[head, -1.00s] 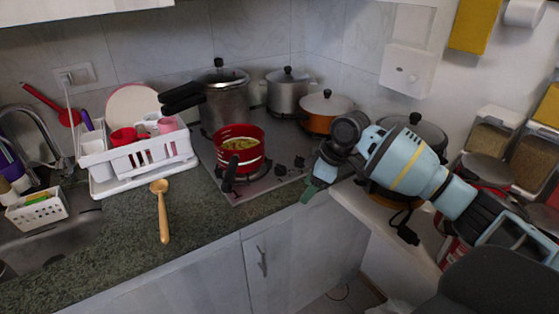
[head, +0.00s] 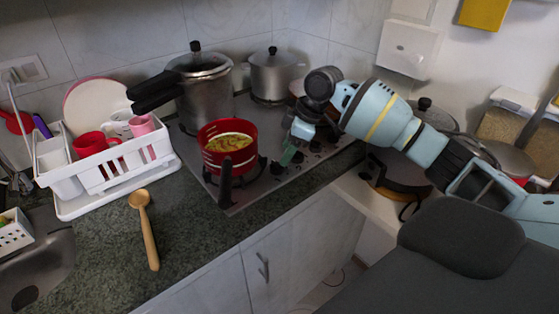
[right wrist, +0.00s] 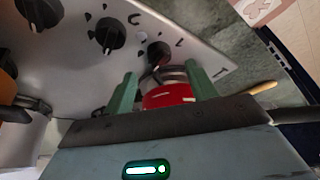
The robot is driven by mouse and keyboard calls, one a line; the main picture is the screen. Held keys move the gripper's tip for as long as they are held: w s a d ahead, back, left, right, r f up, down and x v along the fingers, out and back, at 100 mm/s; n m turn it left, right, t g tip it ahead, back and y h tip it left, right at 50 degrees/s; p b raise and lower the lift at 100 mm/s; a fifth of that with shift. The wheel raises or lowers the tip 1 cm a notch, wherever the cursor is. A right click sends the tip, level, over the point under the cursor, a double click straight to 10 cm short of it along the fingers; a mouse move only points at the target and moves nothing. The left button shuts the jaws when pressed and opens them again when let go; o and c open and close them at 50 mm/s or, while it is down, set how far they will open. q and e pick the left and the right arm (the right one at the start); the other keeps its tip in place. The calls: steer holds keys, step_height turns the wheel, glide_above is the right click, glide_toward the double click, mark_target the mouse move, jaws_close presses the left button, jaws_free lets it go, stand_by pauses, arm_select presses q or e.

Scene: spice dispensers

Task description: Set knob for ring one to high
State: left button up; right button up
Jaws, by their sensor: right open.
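The stove (head: 240,190) has several black knobs along its right side. In the right wrist view, three dark knobs show on the grey panel: one (right wrist: 158,53) just beyond and between my fingertips, one (right wrist: 110,35) further left, and one (right wrist: 40,10) at the upper left corner. I cannot tell which belongs to ring one, and the marks are too small to read. My right gripper (head: 290,154) is open over the knob area beside the red pot; it also shows in the right wrist view (right wrist: 163,82), its green fingers apart and empty. My left gripper is not in view.
The red pot (head: 228,150) with food stands on the stove, its handle towards the front. A pressure cooker (head: 203,95) and steel pot (head: 271,75) stand behind. A wooden spoon (head: 148,235) and white dish rack (head: 115,175) are at the left. Counter around the spoon is clear.

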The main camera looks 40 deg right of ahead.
mark_target(278, 164)
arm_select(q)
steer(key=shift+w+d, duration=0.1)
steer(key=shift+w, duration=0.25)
arm_select(e)
steer(key=shift+x, duration=2.6)
steer(key=shift+w, duration=0.15)
steer(key=shift+c, duration=0.5)
